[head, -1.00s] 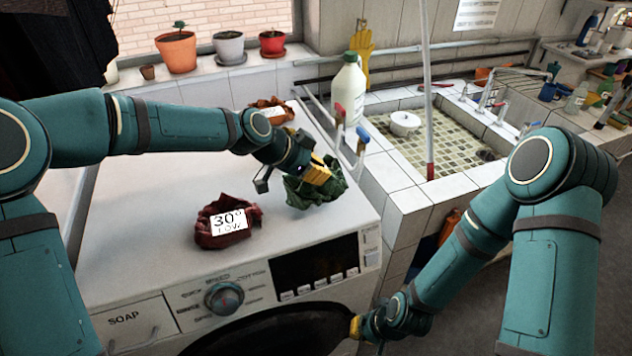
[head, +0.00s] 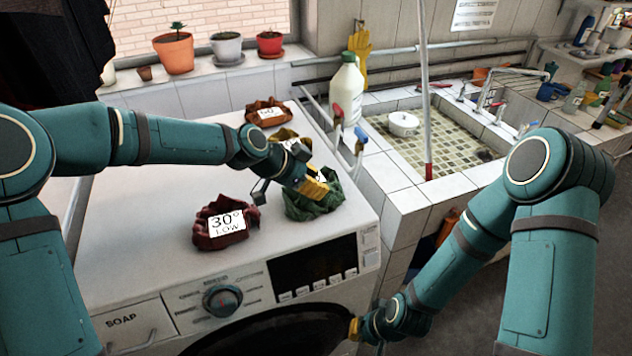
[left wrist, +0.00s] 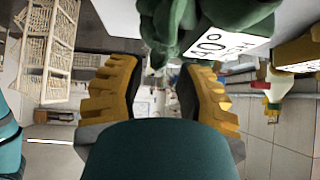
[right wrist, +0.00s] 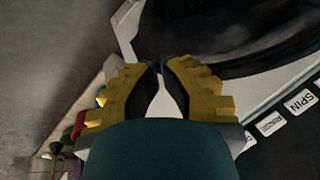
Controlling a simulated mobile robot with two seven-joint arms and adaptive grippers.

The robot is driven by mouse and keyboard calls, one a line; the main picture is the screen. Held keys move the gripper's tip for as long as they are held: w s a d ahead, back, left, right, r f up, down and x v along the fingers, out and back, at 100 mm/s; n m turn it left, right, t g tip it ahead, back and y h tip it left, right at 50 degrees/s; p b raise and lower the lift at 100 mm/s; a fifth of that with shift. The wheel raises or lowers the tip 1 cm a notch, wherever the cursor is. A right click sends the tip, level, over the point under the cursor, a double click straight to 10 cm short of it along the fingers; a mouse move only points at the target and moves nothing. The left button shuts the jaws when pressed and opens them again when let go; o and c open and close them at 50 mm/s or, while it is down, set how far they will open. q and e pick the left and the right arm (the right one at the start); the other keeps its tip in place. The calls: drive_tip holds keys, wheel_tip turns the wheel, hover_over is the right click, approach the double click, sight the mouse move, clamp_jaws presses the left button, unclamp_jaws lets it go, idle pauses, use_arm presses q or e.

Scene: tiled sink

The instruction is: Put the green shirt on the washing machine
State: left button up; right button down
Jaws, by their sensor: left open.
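The crumpled green shirt (head: 312,205) is on top of the washing machine (head: 120,235), near its front right corner. It also fills the top of the left wrist view (left wrist: 215,22), with a white tag beside it. My left gripper (head: 318,188) is just above the shirt; its yellow fingers (left wrist: 155,90) are apart with no cloth between them. My right gripper (head: 354,328) is low at the machine's front by the round door. In the right wrist view its fingertips (right wrist: 162,68) nearly meet, with a white strip of machine behind them.
A red cloth tagged 30° LOW (head: 222,228), a yellow cloth (head: 283,137) and an orange-brown cloth (head: 266,108) also lie on the machine. A white bottle (head: 347,92) and the tiled sink (head: 440,130) are to the right. Potted plants (head: 174,55) line the back ledge.

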use_arm(q)
drive_tip(key=v, duration=1.1)
drive_tip(key=shift+a, duration=0.15)
